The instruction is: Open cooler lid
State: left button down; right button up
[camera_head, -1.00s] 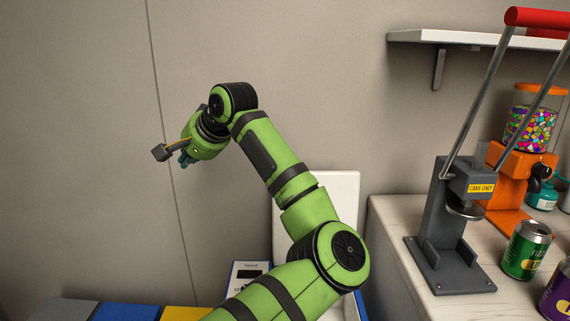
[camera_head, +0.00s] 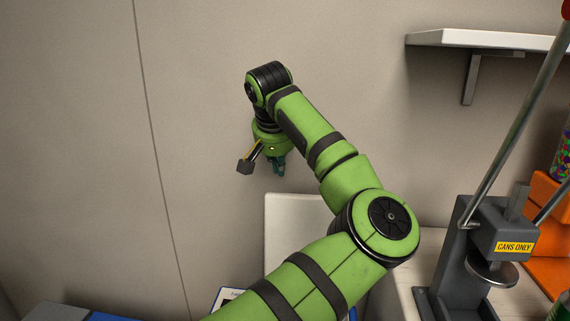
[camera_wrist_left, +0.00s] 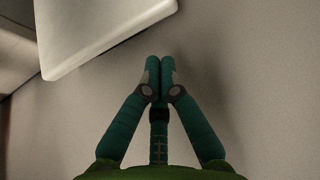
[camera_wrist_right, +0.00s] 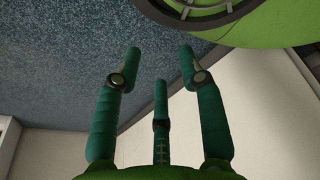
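The cooler's white lid (camera_head: 293,219) stands upright against the wall in the head view, partly hidden behind my left arm. It also shows as a pale panel (camera_wrist_left: 95,30) at upper left in the left wrist view. The cooler body (camera_head: 222,296) is mostly hidden; a bit of blue and white shows beside my arm. My left gripper (camera_head: 279,172) points down, just above the lid's top edge in the picture. Its fingertips (camera_wrist_left: 160,63) are together with nothing between them, apart from the lid. My right gripper (camera_wrist_right: 160,53) is open and empty, outside the head view.
A grey can crusher (camera_head: 487,240) labelled "CANS ONLY" stands on the counter (camera_head: 403,285) at right. A white wall shelf (camera_head: 480,40) hangs above it. Blue bins (camera_head: 105,315) show at lower left. The wall area left of my left gripper is clear.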

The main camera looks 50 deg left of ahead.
aim_at(279, 193)
pick_arm(q)
jog(key=x, duration=0.3)
jog(key=shift+s+a+f, duration=0.1)
jog(key=shift+f, duration=0.15)
jog(key=x, duration=0.2)
jog(key=shift+w+a+f, duration=0.1)
jog(key=shift+w+f, duration=0.1)
jog(key=shift+w, duration=0.05)
jog(key=shift+w+a+f+p, duration=0.2)
jog(key=shift+f+p, duration=0.1)
jog(key=shift+f, duration=0.25)
pick_arm(e)
jog(key=shift+s+a+r, duration=0.2)
jog(key=shift+s+a, duration=0.25)
jog(key=shift+s, duration=0.15)
jog(key=shift+s, duration=0.1)
